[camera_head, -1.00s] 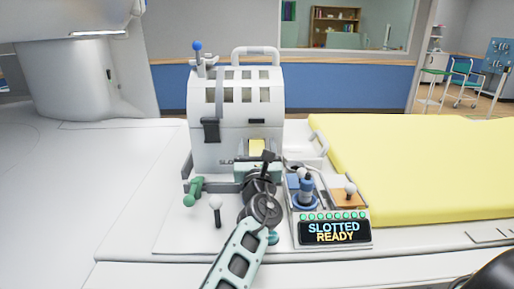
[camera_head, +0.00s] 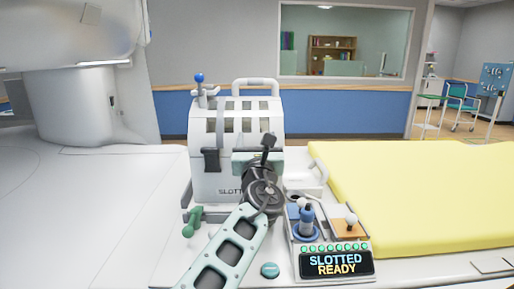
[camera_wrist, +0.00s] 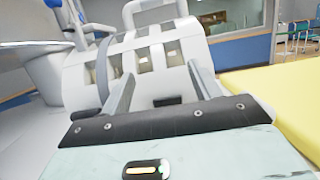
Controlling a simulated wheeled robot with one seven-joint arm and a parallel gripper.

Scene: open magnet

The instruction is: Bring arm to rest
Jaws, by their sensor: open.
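My arm (camera_head: 232,245) reaches up from the bottom of the head view, and its end is in front of the white slotted machine (camera_head: 235,115). My gripper (camera_wrist: 160,88) is open, with its two fingers apart and nothing between them in the wrist view. The fingers point toward the machine's curved, windowed front, which also fills the middle of the wrist view (camera_wrist: 178,55). In the head view the pale hand (camera_head: 243,158) covers part of the machine's lower front, and its fingertips cannot be made out.
A green handle (camera_head: 192,222) is at left. A yellow pad (camera_head: 430,190) lies at right. The white surface at left is clear.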

